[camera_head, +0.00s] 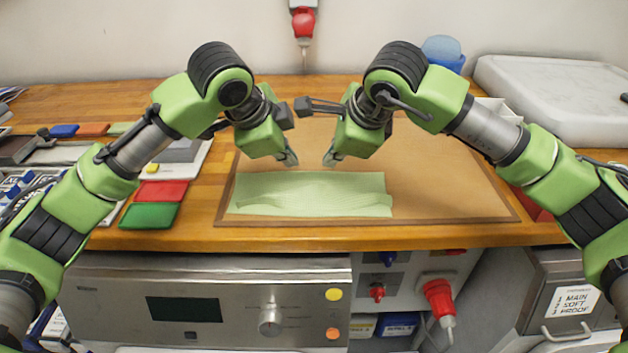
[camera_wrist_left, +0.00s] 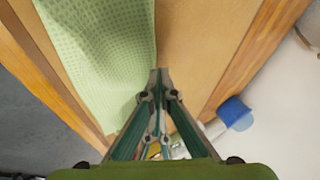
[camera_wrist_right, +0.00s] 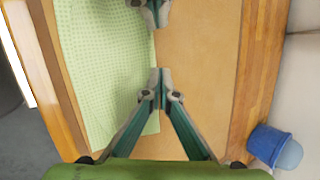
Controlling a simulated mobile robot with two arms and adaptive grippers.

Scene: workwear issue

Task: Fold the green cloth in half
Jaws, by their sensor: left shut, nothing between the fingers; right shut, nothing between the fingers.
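The light green cloth (camera_head: 300,194) lies on the brown board as a wide strip, its long sides running left to right, with a slight ridge along its front part. Its dimpled surface shows in the left wrist view (camera_wrist_left: 105,60) and the right wrist view (camera_wrist_right: 100,80). My left gripper (camera_head: 292,162) is shut and empty just behind the cloth's far edge. My right gripper (camera_head: 328,162) is shut and empty beside it, also near the far edge. In the wrist views the fingertips of the left (camera_wrist_left: 158,75) and right (camera_wrist_right: 160,75) grippers sit close to that edge.
The brown board (camera_head: 450,180) has free room right of the cloth. Red (camera_head: 161,191) and green (camera_head: 149,215) pieces lie to its left. A blue cup (camera_head: 442,50) and a pale slab (camera_head: 550,95) stand at the back right. The wooden counter's front edge (camera_head: 290,240) is near.

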